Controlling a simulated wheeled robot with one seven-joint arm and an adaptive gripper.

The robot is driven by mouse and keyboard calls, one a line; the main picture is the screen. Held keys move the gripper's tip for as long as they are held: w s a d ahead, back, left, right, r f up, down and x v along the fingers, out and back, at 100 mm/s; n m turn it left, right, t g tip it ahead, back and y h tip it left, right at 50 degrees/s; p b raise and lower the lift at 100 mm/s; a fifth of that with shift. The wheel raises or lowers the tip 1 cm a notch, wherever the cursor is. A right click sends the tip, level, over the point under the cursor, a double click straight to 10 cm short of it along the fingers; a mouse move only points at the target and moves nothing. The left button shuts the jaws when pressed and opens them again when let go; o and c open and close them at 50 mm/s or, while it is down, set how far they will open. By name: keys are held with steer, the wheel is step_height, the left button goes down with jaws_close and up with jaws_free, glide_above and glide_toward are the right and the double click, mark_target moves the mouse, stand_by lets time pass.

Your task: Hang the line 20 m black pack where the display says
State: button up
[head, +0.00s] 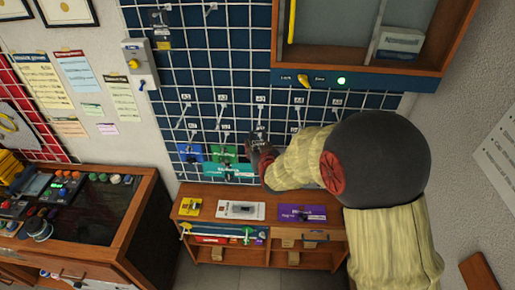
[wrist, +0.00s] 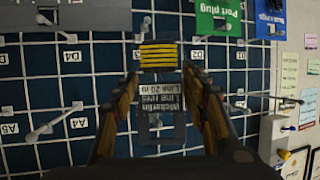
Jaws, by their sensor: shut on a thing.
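My gripper (head: 262,152) is in front of the blue pegboard wall (head: 200,75). In the wrist view its two orange-brown fingers (wrist: 163,112) are shut on the black pack (wrist: 162,100). The pack's printing appears upside down and includes "Line 20 m"; a yellow coiled band (wrist: 158,56) shows at its upper end. In the head view the black pack (head: 258,138) is small and partly hidden by my gripper. I cannot tell whether the pack touches a peg. No hanging instruction is readable.
Blue (head: 190,152), green (head: 224,154) and teal (head: 228,169) packs hang just left of and below my gripper. A wooden cabinet (head: 375,70) overhangs at upper right. A low wooden shelf (head: 185,213) below holds several items. A grey wall box (head: 140,65) is at left.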

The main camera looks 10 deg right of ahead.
steer(key=shift+w+d, duration=0.2)
steer(key=shift+w, duration=0.4)
steer(key=shift+w+d, duration=0.2)
steer(key=shift+w, duration=0.35)
steer(key=shift+w+d+f+b, duration=0.2)
steer(key=shift+w+f+b, duration=0.25)
steer(key=shift+w+b, duration=0.35)
steer(key=o, duration=1.4)
steer(key=shift+s, duration=0.1)
steer(key=shift+s+r, duration=0.1)
